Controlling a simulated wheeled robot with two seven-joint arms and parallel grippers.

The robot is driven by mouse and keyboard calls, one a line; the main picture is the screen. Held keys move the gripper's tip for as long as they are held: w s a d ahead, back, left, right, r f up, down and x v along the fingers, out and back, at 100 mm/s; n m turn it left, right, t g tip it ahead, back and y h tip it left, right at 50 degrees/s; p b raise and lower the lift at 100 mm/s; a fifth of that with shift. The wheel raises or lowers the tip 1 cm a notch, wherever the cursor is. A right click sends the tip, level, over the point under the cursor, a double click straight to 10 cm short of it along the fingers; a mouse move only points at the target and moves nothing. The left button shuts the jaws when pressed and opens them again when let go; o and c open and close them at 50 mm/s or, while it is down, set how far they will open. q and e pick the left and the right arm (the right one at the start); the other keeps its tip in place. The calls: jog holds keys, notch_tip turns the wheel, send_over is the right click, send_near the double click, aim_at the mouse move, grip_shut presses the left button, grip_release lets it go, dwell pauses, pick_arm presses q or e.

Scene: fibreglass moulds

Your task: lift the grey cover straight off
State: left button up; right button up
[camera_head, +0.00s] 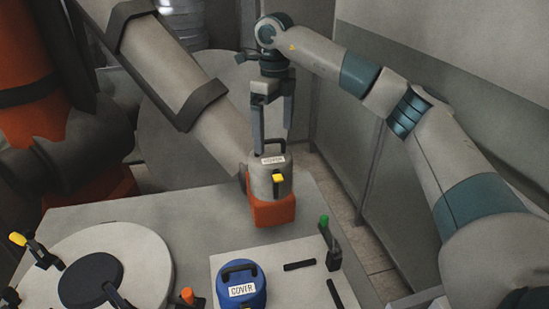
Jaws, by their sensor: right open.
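The grey cover (262,183) is a rounded grey lid with a COVER label, a dark handle on top and a yellow latch on its front. It sits on an orange base (272,212) near the far edge of the table. My right gripper (272,138) points down from above, open, with its two fingers apart over the handle. The left finger reaches down beside the handle; I cannot tell whether it touches. My left gripper is not in view.
A blue cover (238,273) with a black handle stands on a white board (280,250), with black bars and a green-topped clamp (331,248) nearby. A round white mould (140,255) with toggle clamps lies at left. A large orange and grey machine (95,120) stands behind.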

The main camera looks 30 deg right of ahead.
aim_at(274, 155)
notch_tip(274, 155, down, 9)
jog(key=p, duration=0.3)
jog(key=shift+r, duration=0.1)
jog(key=shift+f, duration=0.65)
jog(key=c, duration=0.9)
jog(key=shift+r+p, duration=0.15)
jog(key=shift+p, duration=0.15)
jog(key=shift+r+p, duration=2.4)
jog(key=shift+r, duration=3.5)
